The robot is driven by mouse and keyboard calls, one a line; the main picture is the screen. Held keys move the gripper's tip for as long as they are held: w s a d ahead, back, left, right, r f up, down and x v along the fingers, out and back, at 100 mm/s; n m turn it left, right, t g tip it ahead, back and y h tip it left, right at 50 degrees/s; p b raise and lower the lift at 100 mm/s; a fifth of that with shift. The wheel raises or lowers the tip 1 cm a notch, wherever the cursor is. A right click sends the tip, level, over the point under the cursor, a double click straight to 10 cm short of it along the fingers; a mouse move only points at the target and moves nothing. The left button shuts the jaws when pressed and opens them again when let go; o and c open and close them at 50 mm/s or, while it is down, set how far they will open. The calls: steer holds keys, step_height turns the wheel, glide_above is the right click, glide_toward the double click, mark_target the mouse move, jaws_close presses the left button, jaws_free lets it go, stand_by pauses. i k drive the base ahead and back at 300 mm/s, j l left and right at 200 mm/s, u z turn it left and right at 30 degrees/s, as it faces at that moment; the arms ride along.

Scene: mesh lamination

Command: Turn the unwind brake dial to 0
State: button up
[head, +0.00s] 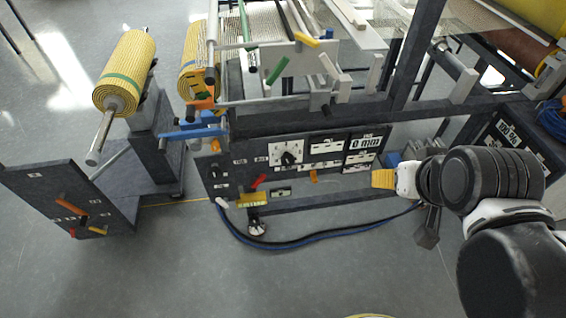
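A black dial with a white pointer plate (288,155) is on the dark control panel (222,190) below the machine frame. A smaller black knob (219,171) is at the panel's left end. The labels are too small to read, so I cannot tell which is the unwind brake dial, or its setting. My gripper (383,179), with yellow fingertips, is in front of the panel's right end, to the right of both knobs and apart from them. I see it edge-on, so its opening is hidden. Nothing shows in it.
A red lever (258,181) and a yellow block (251,200) are near the dial. A "0 mm" display (366,143) is at the panel's right. A separate board with orange levers (70,206) and a yellow mesh roll (126,72) stand left. The floor in front is mostly clear.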

mark_target(288, 160)
steer(key=k+j+u, duration=0.1)
steer(key=j, duration=0.3)
steer(key=k+j+u, duration=0.1)
steer(key=j, duration=0.25)
steer(key=k+j+u, duration=0.1)
steer(key=k+j, duration=0.15)
steer(key=j, duration=0.2)
steer(key=k+j+u, duration=0.1)
steer(key=j, duration=0.3)
